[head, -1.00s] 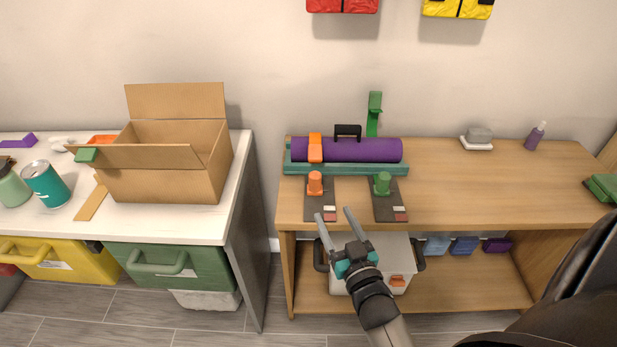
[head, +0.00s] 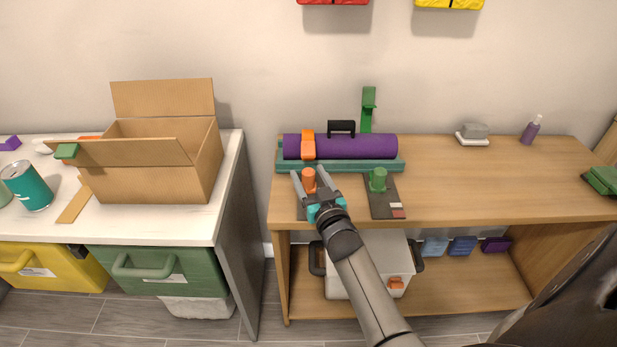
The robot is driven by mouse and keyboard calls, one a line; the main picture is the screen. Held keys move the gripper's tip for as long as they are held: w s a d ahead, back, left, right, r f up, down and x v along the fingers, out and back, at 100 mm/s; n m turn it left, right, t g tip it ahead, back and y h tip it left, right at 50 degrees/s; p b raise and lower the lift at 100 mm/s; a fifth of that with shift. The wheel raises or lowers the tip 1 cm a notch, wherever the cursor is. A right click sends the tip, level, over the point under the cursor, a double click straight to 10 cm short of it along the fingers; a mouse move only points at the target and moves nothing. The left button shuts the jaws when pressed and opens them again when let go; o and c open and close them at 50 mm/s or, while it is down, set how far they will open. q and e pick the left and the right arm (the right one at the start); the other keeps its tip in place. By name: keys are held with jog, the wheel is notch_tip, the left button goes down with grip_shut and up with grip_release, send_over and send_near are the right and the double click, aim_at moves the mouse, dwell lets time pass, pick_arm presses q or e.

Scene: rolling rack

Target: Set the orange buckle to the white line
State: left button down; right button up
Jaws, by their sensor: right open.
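The orange buckle (head: 308,182) stands upright on a dark plate (head: 301,212) at the front left of the wooden rack top. An orange strap (head: 308,145) lies over the purple roll (head: 355,147) just behind it. My right gripper (head: 309,172) is open, with one finger on each side of the buckle as seen from above; I cannot tell whether they touch it. The gripper hides most of this plate, including its white line. My left gripper is out of view.
A green buckle (head: 377,181) stands on a similar plate (head: 384,206) with white and red marks, just right of my gripper. A green strap (head: 368,108) stands up behind the roll. A cardboard box (head: 145,185) stands on the left table.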

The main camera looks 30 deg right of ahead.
jog(key=shift+w+d, duration=0.1)
jog(key=shift+w, duration=0.4)
grip_shut()
dwell(0.3)
dwell(0.9)
